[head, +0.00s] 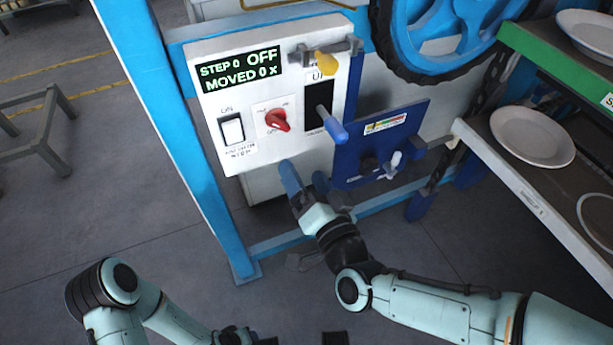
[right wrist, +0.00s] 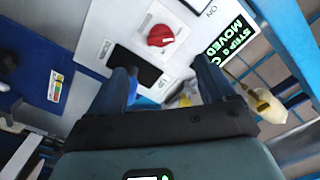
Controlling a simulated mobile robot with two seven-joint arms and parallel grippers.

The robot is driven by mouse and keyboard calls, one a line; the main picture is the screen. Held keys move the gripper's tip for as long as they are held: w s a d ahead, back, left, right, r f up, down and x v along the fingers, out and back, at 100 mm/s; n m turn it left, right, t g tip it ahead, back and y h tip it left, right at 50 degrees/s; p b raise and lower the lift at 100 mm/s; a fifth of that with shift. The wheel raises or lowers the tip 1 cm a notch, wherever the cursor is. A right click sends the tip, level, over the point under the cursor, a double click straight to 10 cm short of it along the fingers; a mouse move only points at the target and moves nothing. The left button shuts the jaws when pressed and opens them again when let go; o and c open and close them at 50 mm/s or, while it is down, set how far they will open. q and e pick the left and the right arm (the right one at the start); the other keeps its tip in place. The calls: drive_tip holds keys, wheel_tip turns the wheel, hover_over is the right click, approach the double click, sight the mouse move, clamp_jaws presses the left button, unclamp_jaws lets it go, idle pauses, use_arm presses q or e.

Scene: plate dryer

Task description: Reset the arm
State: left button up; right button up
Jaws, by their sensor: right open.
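My right gripper (head: 304,178) is open just in front of the lower edge of a white control panel (head: 213,94). Its two blue fingers also show in the right wrist view (right wrist: 164,84), spread apart, with part of the panel visible between them. The panel carries a red rotary knob (head: 277,120), a white rocker switch (head: 232,130) and a black slot with a blue-handled lever (head: 331,126). The display (head: 239,70) reads STEP 0, OFF, MOVED 0 X. My left arm is low at the left; its gripper is too cut off to read.
A blue box (head: 376,147) with a small pale handle is right of the panel. A blue wheel (head: 440,35) is above it. Shelves with white plates (head: 532,136) stand at the right. A blue post (head: 170,120) borders the panel's left; floor is open beyond it.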

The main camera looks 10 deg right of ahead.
idle(0.4)
